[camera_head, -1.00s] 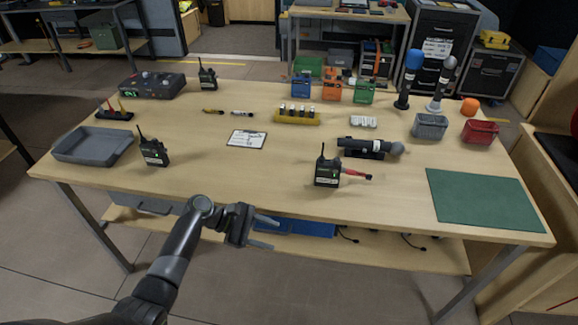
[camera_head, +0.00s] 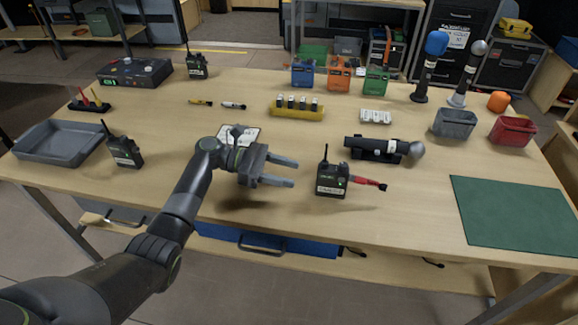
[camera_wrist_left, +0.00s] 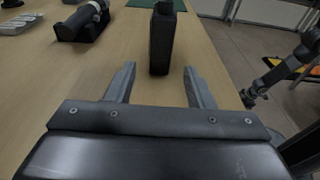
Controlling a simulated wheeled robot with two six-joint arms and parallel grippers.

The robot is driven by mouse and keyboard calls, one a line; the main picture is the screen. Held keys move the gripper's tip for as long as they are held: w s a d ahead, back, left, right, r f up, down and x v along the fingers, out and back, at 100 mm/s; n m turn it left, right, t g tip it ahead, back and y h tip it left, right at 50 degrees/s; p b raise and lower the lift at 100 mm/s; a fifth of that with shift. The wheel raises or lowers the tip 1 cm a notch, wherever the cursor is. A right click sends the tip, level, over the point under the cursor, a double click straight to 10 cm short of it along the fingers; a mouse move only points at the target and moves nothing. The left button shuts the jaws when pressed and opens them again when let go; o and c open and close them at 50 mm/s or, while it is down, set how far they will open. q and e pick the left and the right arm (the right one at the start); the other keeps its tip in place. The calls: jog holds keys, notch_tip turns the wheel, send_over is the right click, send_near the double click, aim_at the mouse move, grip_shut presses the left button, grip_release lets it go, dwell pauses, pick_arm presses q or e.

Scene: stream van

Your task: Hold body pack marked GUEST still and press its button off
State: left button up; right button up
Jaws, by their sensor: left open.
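A black body pack (camera_head: 332,181) with a short antenna, a small green display and a white label stands upright near the front edge of the table. Its label is too small to read surely. My left gripper (camera_head: 295,173) is open and empty just left of this pack, fingers pointing at it and apart from it. In the left wrist view the dark pack (camera_wrist_left: 161,40) stands just beyond and between the open fingertips. Two similar packs stand at the left (camera_head: 125,151) and the back left (camera_head: 196,67). An arm, probably my right, shows at the right of the wrist view; its gripper (camera_wrist_left: 248,98) is unclear.
A red and black tool (camera_head: 368,183) lies right of the near pack. A microphone in a black cradle (camera_head: 376,150) is behind it. A green mat (camera_head: 515,215) is at the right, a grey tray (camera_head: 62,145) at the left. A white card (camera_head: 240,132) lies behind my gripper.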

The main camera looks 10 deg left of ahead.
aim_at(325, 181)
pick_arm(q)
jog(key=shift+w+f, duration=0.2)
jog(key=shift+w, duration=0.2)
jog(key=shift+s+d+r, duration=0.1)
jog(key=shift+d, duration=0.15)
jog(key=d, duration=0.1)
jog(key=d+b, duration=0.1)
jog(key=d, duration=0.1)
jog(key=shift+s+d+f+b, duration=0.2)
jog(key=shift+s+d+b, duration=0.1)
jog(key=shift+b, duration=0.05)
jog(key=shift+d+f+b, duration=0.15)
jog(key=shift+d+b, duration=0.35)
jog(key=shift+d, duration=0.45)
jog(key=shift+d+p, duration=0.5)
jog(key=shift+d, duration=0.45)
jog(key=shift+d+f, duration=0.15)
jog(key=shift+d, duration=0.85)
pick_arm(e)
jog(key=shift+f, duration=0.7)
pick_arm(q)
jog(key=shift+c, duration=0.2)
